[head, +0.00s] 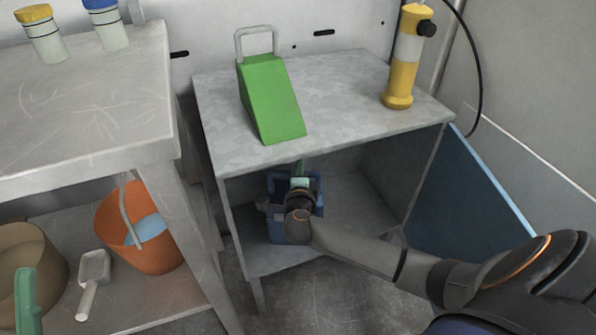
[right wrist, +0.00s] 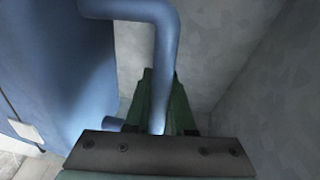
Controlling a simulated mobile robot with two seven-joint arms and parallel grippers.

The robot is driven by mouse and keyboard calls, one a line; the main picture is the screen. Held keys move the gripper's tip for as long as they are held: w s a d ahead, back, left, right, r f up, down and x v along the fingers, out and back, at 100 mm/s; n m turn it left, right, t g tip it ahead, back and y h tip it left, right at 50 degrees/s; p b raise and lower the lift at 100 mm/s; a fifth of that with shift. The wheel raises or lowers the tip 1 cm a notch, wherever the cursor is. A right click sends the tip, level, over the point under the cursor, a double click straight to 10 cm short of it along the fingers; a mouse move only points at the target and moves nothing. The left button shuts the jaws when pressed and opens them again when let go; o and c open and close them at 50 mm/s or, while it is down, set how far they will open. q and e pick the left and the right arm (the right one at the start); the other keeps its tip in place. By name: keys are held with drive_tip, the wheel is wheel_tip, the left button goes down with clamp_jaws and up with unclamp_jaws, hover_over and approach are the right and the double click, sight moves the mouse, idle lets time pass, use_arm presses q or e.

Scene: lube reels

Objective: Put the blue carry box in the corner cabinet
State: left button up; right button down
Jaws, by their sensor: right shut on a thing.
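The blue carry box (head: 287,231) is inside the grey corner cabinet (head: 223,172), toward its left side, and my wrist covers much of it. Its blue body (right wrist: 55,60) and bent tubular handle (right wrist: 168,40) fill the left and middle of the right wrist view. My right gripper (head: 300,183) reaches in through the cabinet's open front. Its green fingers (right wrist: 160,115) are shut on the handle. Whether the box rests on the cabinet floor cannot be told. The blue cabinet door (head: 465,190) stands open on the right.
On the cabinet top stand a green wedge (head: 272,100) with a metal handle and a yellow-and-white cylinder (head: 405,60). A metal bench (head: 90,110) at left holds two jars; below are an orange bucket (head: 150,235), a scoop (head: 93,275) and a tan bowl (head: 30,265). The cabinet's right interior is clear.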

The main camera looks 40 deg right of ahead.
drive_tip(key=c, duration=1.2)
unclamp_jaws()
drive_tip(key=shift+f, duration=0.1)
drive_tip(key=o, duration=0.4)
use_arm(q)
drive_tip(key=shift+r, duration=0.1)
use_arm(e)
drive_tip(key=shift+o, duration=0.2)
drive_tip(key=shift+s+a+r, duration=0.2)
use_arm(q)
drive_tip(key=shift+m, duration=0.4)
drive_tip(key=r+p, duration=0.2)
drive_tip(key=r, duration=0.1)
drive_tip(key=r+p, duration=0.1)
drive_tip(key=p, duration=0.1)
drive_tip(key=shift+s+a+r, duration=0.1)
drive_tip(key=shift+a+r, duration=0.05)
drive_tip(key=shift+a, duration=0.1)
use_arm(e)
drive_tip(key=v, duration=1.1)
drive_tip(key=shift+s, duration=0.2)
drive_tip(key=shift+a, duration=0.15)
